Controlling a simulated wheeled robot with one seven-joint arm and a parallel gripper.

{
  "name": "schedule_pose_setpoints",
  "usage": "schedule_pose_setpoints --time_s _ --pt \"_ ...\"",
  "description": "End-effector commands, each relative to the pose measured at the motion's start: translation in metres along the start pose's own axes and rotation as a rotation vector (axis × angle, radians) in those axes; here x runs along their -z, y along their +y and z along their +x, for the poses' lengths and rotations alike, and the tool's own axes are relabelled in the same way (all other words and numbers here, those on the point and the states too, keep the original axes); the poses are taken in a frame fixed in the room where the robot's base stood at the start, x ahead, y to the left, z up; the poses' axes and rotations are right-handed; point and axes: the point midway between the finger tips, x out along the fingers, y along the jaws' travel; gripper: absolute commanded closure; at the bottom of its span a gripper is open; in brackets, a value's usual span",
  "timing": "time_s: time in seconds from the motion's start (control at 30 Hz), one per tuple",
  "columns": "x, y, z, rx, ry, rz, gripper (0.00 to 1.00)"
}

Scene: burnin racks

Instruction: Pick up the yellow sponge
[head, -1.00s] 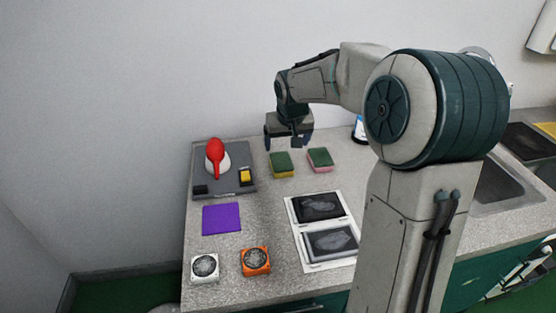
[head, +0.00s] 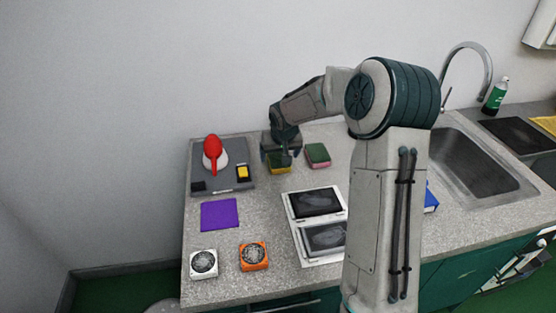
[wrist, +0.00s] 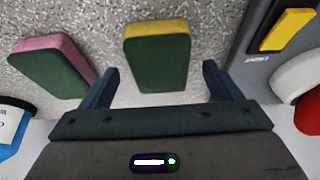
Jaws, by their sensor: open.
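The yellow sponge (head: 279,169) has a green top and lies on the grey speckled counter, partly hidden by my gripper in the head view. In the wrist view the sponge (wrist: 157,58) lies between and just beyond my two fingers, its yellow end facing away. My gripper (head: 281,156) is over the sponge, pointing down; in the wrist view it (wrist: 160,85) is open, with one finger on each side of the sponge and nothing held. I cannot tell its exact height above the counter.
A pink sponge with a green top (head: 317,155) lies just right. A grey tray (head: 205,173) with a red-handled item (head: 213,152) and a yellow block (head: 243,172) stands left. A purple mat (head: 220,214), two fans and a white double-framed panel (head: 300,228) lie in front.

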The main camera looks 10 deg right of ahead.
Motion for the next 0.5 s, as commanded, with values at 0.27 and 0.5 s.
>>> schedule_pose_setpoints --time_s 0.27,0.5 --pt "0.000 0.000 0.025 0.001 0.001 0.000 0.15" --pt "0.000 0.000 0.025 0.001 0.001 0.000 0.24"
